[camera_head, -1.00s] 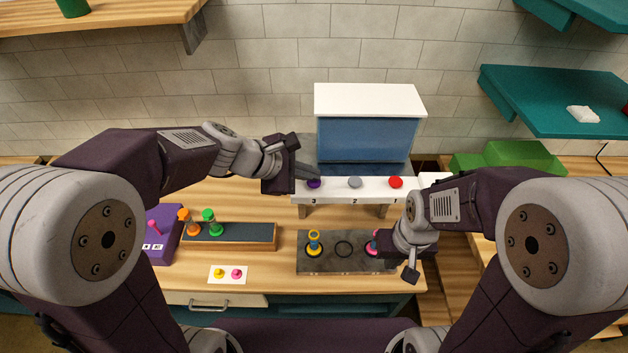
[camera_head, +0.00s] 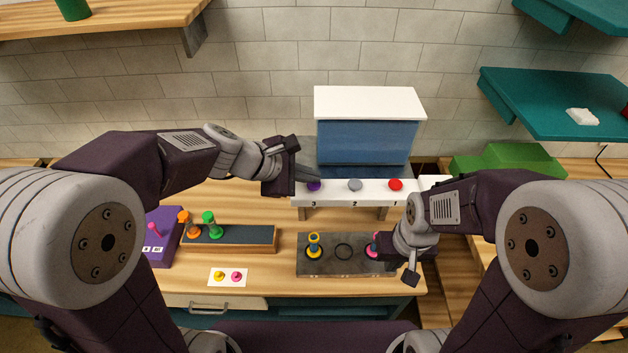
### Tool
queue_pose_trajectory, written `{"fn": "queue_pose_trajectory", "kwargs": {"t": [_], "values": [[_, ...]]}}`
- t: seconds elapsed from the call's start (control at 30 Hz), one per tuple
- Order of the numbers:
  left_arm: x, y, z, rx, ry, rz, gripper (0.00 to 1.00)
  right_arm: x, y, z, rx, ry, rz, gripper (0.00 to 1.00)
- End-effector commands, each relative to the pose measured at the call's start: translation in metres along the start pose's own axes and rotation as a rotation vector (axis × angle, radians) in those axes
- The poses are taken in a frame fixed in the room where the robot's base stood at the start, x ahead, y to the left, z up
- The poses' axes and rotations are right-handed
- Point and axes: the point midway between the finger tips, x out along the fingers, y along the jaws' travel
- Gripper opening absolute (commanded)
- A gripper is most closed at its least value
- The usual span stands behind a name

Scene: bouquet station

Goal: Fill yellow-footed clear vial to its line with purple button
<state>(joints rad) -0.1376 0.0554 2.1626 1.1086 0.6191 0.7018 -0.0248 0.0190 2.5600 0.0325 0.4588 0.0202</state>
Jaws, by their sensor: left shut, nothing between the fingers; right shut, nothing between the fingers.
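The purple button (camera_head: 314,185) is on the white front ledge of the dispenser (camera_head: 366,140), above the number 3. My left gripper (camera_head: 312,176) is shut and empty, its fingertips at the purple button; I cannot tell whether they press it. A yellow-footed vial (camera_head: 314,245) stands upright in the left ring of the dark tray (camera_head: 345,268). It looks amber-blue inside; its fill level and line are too small to read. My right gripper (camera_head: 411,275) is shut and empty, beside a pink-footed vial (camera_head: 374,244) that it partly covers at the tray's right end.
A grey button (camera_head: 355,185) and a red button (camera_head: 396,184) sit right of the purple one. Orange (camera_head: 188,224) and green (camera_head: 211,225) footed vials stand on a dark rack at left. A card (camera_head: 228,277) lies in front. The tray's middle ring (camera_head: 344,251) is empty.

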Motion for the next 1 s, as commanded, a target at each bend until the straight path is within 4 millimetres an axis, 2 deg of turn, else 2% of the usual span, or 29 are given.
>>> {"fn": "queue_pose_trajectory", "kwargs": {"t": [0.13,0.53,1.0], "values": [[-0.008,0.006,0.006,0.001,0.0,0.0,0.0,-0.011,0.0,-0.001,0.0,0.0,0.0,0.0],[-0.01,0.008,0.007,0.001,0.0,0.001,0.0,-0.013,0.0,-0.001,0.0,0.0,0.0,0.0],[-0.043,0.032,0.031,0.0,-0.001,0.002,0.0,-0.056,-0.001,-0.006,0.0,0.0,0.0,0.0]]}}
